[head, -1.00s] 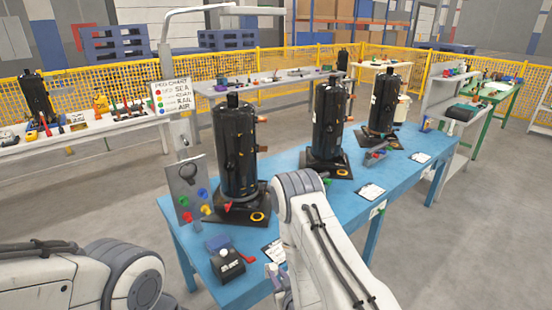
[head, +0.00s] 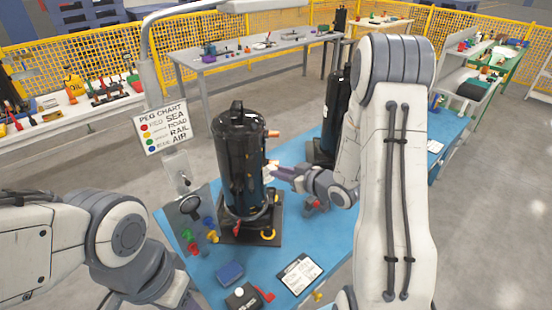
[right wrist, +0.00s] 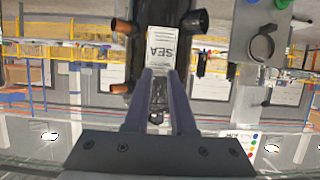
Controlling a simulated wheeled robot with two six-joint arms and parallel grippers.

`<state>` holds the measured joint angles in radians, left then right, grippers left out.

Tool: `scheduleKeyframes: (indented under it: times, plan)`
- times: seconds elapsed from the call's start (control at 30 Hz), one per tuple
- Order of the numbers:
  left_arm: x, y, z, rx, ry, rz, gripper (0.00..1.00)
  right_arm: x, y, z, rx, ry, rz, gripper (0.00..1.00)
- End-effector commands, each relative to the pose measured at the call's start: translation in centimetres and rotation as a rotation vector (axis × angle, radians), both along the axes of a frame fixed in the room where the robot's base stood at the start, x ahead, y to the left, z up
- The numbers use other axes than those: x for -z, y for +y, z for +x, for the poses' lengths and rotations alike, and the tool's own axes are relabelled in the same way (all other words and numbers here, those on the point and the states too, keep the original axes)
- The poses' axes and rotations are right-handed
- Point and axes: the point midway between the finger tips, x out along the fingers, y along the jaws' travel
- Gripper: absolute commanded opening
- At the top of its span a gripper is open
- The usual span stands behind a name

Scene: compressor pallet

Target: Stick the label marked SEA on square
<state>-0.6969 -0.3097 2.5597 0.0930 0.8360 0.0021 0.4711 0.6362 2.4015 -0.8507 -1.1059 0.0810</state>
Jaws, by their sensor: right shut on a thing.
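My right gripper (head: 274,172) is at the right side of the nearest black compressor (head: 238,150), just below its upper copper stub. In the right wrist view, the gripper (right wrist: 160,73) is shut on the edge of a white label (right wrist: 161,46) marked SEA, which appears upside down.
The compressor stands on a blue table (head: 210,262). A peg chart (head: 166,125) and a board with coloured pegs (head: 193,220) stand left of it. A clipboard (head: 299,273) and blue block (head: 230,273) lie in front. A second compressor (head: 333,118) is partly hidden behind my right arm.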

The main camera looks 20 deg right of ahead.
Motion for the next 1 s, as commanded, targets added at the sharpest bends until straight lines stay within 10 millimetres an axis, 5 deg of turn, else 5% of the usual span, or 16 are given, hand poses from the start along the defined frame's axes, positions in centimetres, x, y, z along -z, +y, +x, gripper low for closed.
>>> scheduleKeyframes:
  times: [0.43,1.0]
  plan:
    - [0.2,0.0,0.0,0.000,0.000,0.000,0.50,0.1,0.0,-0.2,-0.002,-0.001,-0.003,0.00]
    - [0.1,0.0,0.0,0.000,0.000,0.000,0.50,0.1,1.9,4.4,-0.006,0.000,-0.004,0.00]
